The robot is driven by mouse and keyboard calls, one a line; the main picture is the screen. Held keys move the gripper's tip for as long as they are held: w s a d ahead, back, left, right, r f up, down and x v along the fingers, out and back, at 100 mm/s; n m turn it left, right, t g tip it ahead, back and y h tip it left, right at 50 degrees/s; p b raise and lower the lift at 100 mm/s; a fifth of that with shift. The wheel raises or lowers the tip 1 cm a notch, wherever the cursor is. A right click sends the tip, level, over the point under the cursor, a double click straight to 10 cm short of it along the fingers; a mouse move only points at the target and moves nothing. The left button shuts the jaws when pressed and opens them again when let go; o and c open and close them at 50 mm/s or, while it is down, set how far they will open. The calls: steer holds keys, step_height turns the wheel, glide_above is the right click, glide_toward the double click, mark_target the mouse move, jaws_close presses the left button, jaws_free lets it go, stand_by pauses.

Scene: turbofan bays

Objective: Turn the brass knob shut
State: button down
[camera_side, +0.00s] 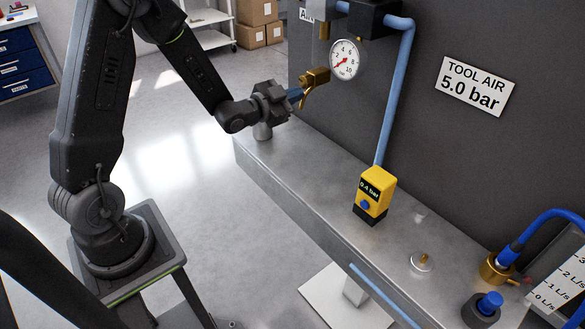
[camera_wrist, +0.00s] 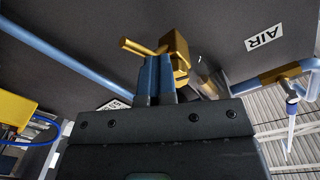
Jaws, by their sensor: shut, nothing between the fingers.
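A brass fitting (camera_side: 316,77) with a brass lever sits on the dark panel, left of the dial gauge. In the wrist view the brass fitting (camera_wrist: 178,55) is just beyond my fingertips, with a brass bar reaching left. My gripper (camera_side: 299,94) has its blue fingers closed and empty, close against the fitting; contact cannot be told. The closed fingers also show in the wrist view (camera_wrist: 157,60), covering part of the brass. A small brass knob (camera_side: 424,255) stands on a round metal base on the bench, well away from my gripper.
The dial gauge (camera_side: 346,60) has its needle low. A yellow meter (camera_side: 375,192) reading 0.4 bar stands on the grey bench (camera_side: 310,175). A blue pipe (camera_side: 393,95) runs down behind it. A brass coupling (camera_side: 496,268) with a blue hose and a blue-capped part (camera_side: 488,304) are at right.

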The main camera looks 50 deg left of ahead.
steer(key=shift+w+a+r+n+y, duration=0.15)
steer(key=shift+w+a+r+y, duration=0.1)
steer(key=shift+a+r, duration=0.25)
steer(key=shift+w+a+r+n+y, duration=0.15)
steer(key=shift+w+a+r+y, duration=0.1)
steer(key=shift+a, duration=0.4)
steer(key=shift+r, duration=0.1)
steer(key=s+f, duration=0.1)
steer(key=s, duration=0.5)
